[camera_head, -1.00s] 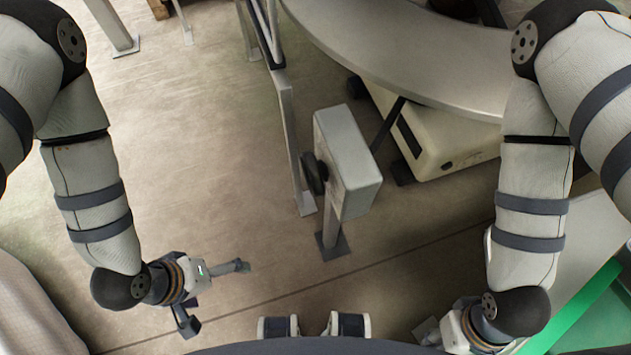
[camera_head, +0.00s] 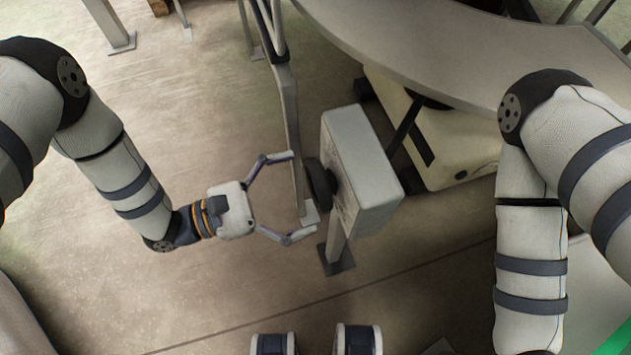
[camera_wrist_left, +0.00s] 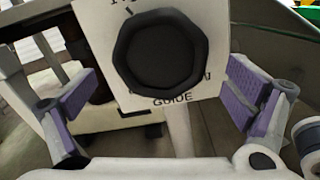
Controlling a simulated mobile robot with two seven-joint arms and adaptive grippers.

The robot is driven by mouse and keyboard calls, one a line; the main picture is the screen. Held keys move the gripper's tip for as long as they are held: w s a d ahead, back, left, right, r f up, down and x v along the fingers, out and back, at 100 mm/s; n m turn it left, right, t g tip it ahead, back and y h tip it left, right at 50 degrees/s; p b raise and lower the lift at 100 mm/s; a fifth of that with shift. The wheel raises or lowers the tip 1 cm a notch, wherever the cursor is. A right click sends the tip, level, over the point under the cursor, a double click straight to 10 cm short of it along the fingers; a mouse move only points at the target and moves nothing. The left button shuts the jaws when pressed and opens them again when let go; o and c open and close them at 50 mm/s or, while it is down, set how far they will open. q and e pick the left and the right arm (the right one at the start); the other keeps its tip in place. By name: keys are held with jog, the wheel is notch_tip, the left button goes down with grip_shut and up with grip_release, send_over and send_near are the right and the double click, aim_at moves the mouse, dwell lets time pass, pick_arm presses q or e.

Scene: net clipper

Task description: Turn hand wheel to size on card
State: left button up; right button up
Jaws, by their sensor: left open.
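The black hand wheel (camera_head: 321,181) sits on the left face of a grey box (camera_head: 361,165) on a post. In the left wrist view the hand wheel (camera_wrist_left: 160,52) faces me, round with blunt corners, on a white plate (camera_wrist_left: 101,30) lettered "GUIDE" below it; the wheel hides part of the lettering. My left gripper (camera_head: 292,194) is open and empty, left of the wheel, its fingers pointing at it. Its purple-padded fingers (camera_wrist_left: 156,98) show on either side of the wheel, apart from it. No size card can be made out. My right gripper is out of view.
A thin metal post (camera_head: 293,140) stands just left and behind the wheel. A large grey curved table (camera_head: 440,60) overhangs a cream machine (camera_head: 455,150) at the back right. The floor (camera_head: 110,220) at left is clear.

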aim_at(310, 189)
pick_arm(q)
jog(key=x, duration=0.3)
jog(key=shift+d, duration=0.1)
jog(key=shift+c, duration=0.5)
jog(key=c, duration=1)
jog(key=shift+c, duration=0.2)
jog(key=shift+m, duration=0.3)
